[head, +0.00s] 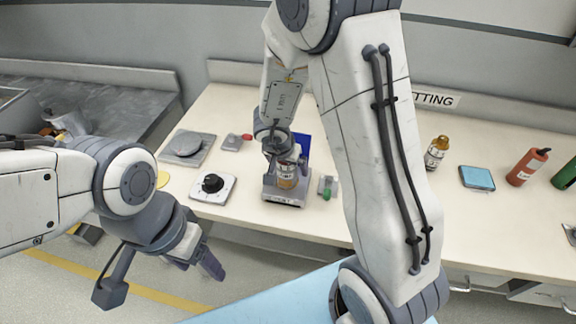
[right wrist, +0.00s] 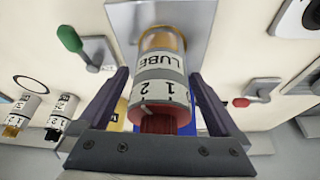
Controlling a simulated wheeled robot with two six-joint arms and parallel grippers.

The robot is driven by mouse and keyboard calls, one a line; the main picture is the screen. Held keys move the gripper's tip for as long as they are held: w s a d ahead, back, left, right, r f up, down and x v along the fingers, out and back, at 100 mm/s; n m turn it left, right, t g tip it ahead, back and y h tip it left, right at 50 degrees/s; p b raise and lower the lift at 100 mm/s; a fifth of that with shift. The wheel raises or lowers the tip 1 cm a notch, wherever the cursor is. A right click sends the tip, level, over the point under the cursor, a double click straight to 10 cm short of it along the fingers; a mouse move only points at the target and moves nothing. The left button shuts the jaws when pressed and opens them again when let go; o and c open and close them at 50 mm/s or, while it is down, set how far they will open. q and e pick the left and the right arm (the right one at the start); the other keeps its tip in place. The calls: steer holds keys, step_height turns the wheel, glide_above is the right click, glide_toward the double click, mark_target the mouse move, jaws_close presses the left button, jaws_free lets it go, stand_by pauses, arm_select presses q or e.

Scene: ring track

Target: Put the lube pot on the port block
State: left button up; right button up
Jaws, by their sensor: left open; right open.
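The lube pot (right wrist: 160,80), with a white label reading LUBE, an amber end and a dark red end, lies between the fingers of my right gripper (right wrist: 160,74). Those fingers are open, with one on each side of it. In the head view the pot (head: 287,178) is at a grey block (head: 284,195) with a blue panel (head: 302,144) behind, partly covered by my right gripper (head: 281,160). I cannot tell for sure whether this is the port block or whether the pot rests on it. My left gripper (head: 200,258) is open and empty, in front of the bench.
A black knob on a white plate (head: 212,186) and a green-handled lever (head: 327,187) flank the block. A red-handled piece (head: 246,137) and a grey disc plate (head: 187,146) lie left.

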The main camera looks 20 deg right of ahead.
steer(key=p+v, duration=0.7)
steer(key=v, duration=0.5)
